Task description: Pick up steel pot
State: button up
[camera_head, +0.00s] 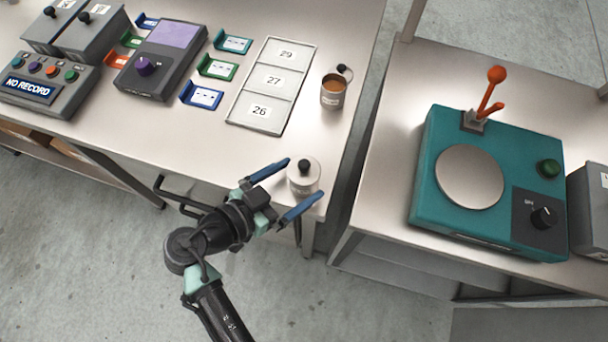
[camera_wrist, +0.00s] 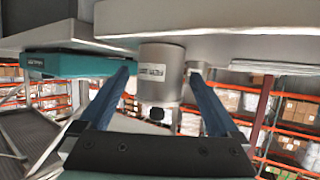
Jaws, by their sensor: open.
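The steel pot (camera_head: 302,184) is a small silver cylinder with a lid and black knob. It stands upright near the front right corner of the left bench. My gripper (camera_head: 304,179) is open, with one blue finger on each side of the pot; whether either touches it is unclear. In the wrist view, which looks upside down, the pot (camera_wrist: 160,75) sits between the two blue fingers (camera_wrist: 162,82), its label facing the camera and its black knob pointing down in the picture.
A second pot (camera_head: 333,96) with brown contents stands farther back, a black knob beside it. A numbered tray (camera_head: 248,111), coloured holders and a purple-topped device (camera_head: 160,60) lie left. A gap separates the right bench, with its teal weigher (camera_head: 437,140).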

jog(key=p+x, duration=0.1)
jog(key=x, duration=0.4)
jog(key=shift+w, duration=0.1)
jog(key=shift+r, duration=0.1)
grip_shut()
